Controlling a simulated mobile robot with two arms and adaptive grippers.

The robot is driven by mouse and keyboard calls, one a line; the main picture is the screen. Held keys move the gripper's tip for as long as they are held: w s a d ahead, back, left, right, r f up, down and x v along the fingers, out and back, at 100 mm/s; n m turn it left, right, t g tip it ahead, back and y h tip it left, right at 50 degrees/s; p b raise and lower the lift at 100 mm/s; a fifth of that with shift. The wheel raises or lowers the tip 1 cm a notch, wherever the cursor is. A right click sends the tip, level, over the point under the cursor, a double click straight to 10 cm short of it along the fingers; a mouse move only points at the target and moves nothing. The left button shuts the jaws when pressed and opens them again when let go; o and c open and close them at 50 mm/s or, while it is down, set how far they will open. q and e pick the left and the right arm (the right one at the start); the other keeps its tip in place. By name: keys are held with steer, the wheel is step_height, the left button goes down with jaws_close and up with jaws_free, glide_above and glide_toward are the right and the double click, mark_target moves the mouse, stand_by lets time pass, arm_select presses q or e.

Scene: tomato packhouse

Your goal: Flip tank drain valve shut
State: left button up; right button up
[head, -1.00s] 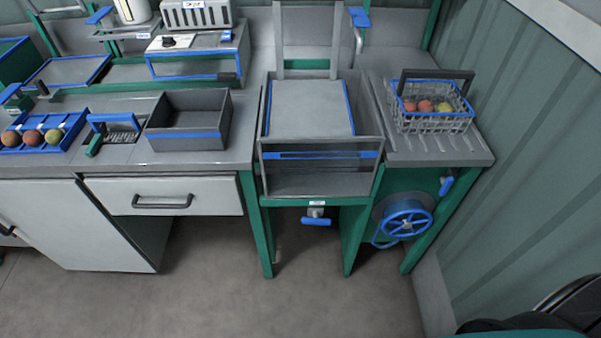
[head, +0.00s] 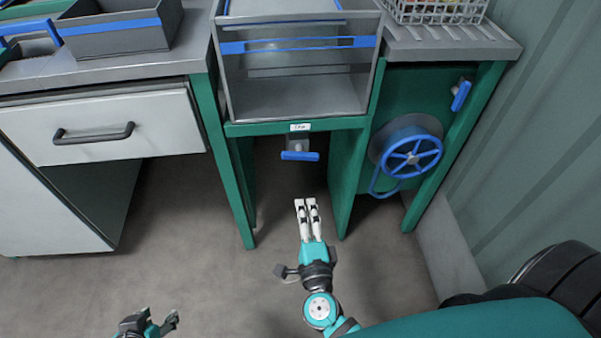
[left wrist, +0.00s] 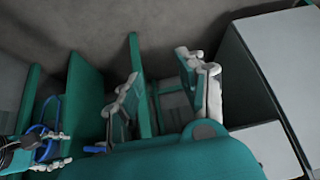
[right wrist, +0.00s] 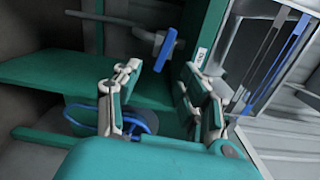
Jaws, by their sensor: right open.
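The drain valve's blue handle (head: 299,156) hangs below the front edge of the tank (head: 300,97), under a small label (head: 300,127). It lies crosswise in the head view. In the right wrist view the blue handle (right wrist: 166,49) sits across the end of a grey pipe, ahead of the fingers. My right gripper (head: 306,202) is open and empty, a little in front of and apart from the handle; its fingers also frame the right wrist view (right wrist: 165,85). My left gripper (head: 152,320) is low at the bottom left, open and empty, far from the valve.
A blue handwheel (head: 413,155) and a small blue lever (head: 461,95) are on the green panel at right. Green legs (head: 230,165) flank the valve's recess. A drawer cabinet (head: 100,130) stands at left. The floor in front (head: 215,275) is clear.

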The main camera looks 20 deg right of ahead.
steer(key=m+h, duration=0.1)
steer(key=m, duration=0.1)
glide_toward(301, 159)
steer(key=w, duration=0.3)
steer(key=x, duration=0.2)
steer(key=b+x, duration=0.1)
steer(key=x, duration=0.4)
steer(key=shift+d, duration=0.4)
steer(key=shift+w+d, duration=0.15)
steer(key=shift+w, duration=0.3)
arm_select(q)
steer(key=w+d+r+t+h, duration=0.1)
steer(key=w+r+t, duration=0.2)
steer(key=w+r, duration=0.1)
steer(key=shift+w+d+r+t, duration=0.25)
steer(key=shift+d+r+t, duration=0.05)
steer(key=shift+d+r, duration=0.15)
steer(key=shift+a, duration=0.1)
arm_select(e)
jaws_close()
